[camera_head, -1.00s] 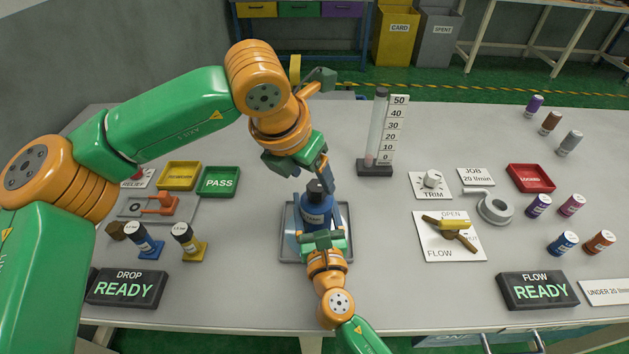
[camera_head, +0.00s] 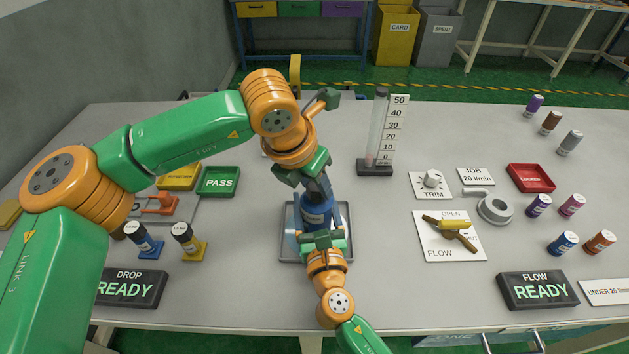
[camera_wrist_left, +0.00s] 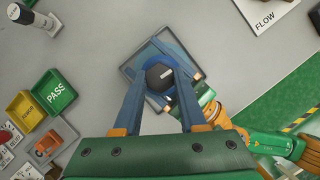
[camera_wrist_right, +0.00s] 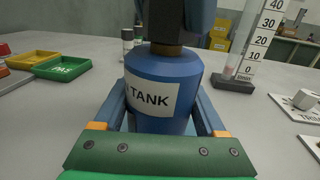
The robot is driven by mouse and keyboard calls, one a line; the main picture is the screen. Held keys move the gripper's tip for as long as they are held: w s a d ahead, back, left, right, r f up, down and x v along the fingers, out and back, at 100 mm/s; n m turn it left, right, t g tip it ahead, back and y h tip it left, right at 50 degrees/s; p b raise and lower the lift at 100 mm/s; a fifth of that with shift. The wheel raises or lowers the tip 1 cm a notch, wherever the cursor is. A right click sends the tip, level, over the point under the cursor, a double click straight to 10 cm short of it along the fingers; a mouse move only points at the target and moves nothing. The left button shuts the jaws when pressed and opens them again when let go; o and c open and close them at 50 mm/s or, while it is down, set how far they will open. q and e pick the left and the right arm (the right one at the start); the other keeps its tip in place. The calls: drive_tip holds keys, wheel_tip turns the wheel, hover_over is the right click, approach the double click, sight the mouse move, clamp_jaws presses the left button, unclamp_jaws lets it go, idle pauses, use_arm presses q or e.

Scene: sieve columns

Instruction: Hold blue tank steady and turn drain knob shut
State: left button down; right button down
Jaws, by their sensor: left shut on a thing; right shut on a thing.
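The blue tank (camera_head: 316,208) stands upright in a grey tray (camera_head: 287,248) at the middle of the table. In the right wrist view the blue tank (camera_wrist_right: 163,88) shows its white label, which ends in "TANK". My right gripper (camera_head: 322,238) is shut on the tank's body from the near side. My left gripper (camera_head: 318,192) comes from above and is shut on the dark drain knob (camera_wrist_left: 159,75) at the tank's top. The knob is mostly hidden by the fingers in the head view.
A flow tube with a number scale (camera_head: 378,140) stands behind and right of the tank. A FLOW plate (camera_head: 434,245) with a yellow-handled lever lies to the right. Two small bottles (camera_head: 187,240) stand to the left, near a green PASS tray (camera_head: 218,182).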

use_arm(q)
drive_tip(key=m+g+h, duration=0.1)
drive_tip(key=m, duration=0.3)
drive_tip(key=shift+w+a, duration=0.1)
drive_tip(key=shift+w, duration=0.05)
drive_tip(key=shift+m+g+h, duration=0.4)
drive_tip(key=shift+m+g, duration=0.2)
drive_tip(key=shift+m, duration=1.3)
drive_tip(key=shift+c, duration=2.3)
unclamp_jaws()
drive_tip(key=v, duration=1.2)
